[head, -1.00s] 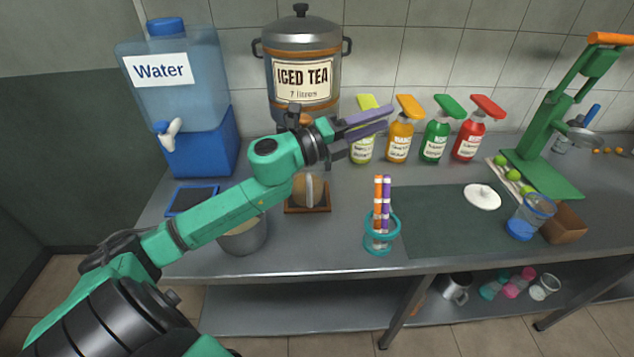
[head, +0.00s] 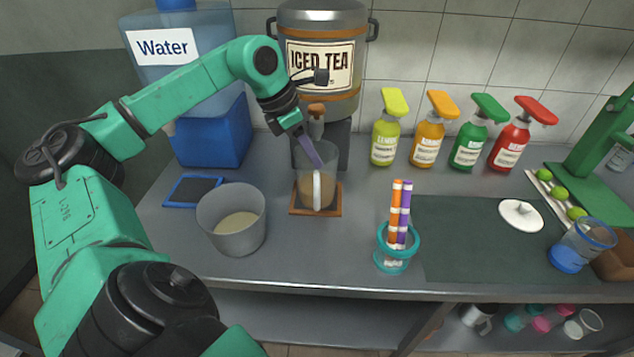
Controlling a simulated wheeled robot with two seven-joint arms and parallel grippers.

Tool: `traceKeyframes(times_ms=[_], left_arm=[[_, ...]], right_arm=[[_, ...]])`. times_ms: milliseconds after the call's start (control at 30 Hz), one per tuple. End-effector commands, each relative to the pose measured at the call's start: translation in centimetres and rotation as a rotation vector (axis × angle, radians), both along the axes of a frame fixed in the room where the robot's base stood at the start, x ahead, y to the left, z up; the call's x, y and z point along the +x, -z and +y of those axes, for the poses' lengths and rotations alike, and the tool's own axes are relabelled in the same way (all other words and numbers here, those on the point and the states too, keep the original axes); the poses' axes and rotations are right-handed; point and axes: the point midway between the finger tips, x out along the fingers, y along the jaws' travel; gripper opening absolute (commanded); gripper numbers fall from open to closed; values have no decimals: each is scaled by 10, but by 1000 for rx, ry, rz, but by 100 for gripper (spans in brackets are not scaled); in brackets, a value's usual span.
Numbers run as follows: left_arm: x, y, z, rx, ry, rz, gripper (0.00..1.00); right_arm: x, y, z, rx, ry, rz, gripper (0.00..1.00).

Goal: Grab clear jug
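The clear jug (head: 306,187) stands upright on a wooden coaster (head: 333,206) below the iced tea dispenser. It holds some tan liquid, and its pale handle faces me. My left gripper (head: 313,153) points down at the top of the jug, with a purple finger overlapping the rim in the picture. The other finger is not clearly visible, so I cannot tell how far apart the fingers are, or whether the finger is inside the jug or in front of it. My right gripper is not in view.
The iced tea dispenser (head: 320,20) rises right behind the jug. A grey pot (head: 231,225) stands to its front left. A teal holder (head: 393,260) with coloured tubes stands to its right. Several syrup bottles (head: 427,140) line the wall. The green mat (head: 465,255) is mostly clear.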

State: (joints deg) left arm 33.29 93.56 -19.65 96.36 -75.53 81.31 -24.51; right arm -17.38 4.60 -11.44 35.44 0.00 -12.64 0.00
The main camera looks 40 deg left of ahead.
Motion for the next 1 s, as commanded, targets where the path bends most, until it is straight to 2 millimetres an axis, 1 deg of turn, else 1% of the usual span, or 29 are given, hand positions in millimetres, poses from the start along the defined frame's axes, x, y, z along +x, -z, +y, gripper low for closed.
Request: traceKeyframes(times_ms=[133,233,300,467,567,600,1000], left_arm=[[10,22,-9,-4,5,4,40],[16,38,-11,-5,3,0,40],[17,43,-12,-2,3,0,40],[18,44,-12,-2,2,0,40],[17,44,-12,-2,2,0,5],[17,44,-12,-2,2,0,0],[17,44,-12,-2,2,0,0]], right_arm=[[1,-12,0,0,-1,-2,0],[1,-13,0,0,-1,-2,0],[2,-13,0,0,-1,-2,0],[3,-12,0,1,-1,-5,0],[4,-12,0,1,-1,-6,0],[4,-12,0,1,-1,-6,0],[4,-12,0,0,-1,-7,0]])
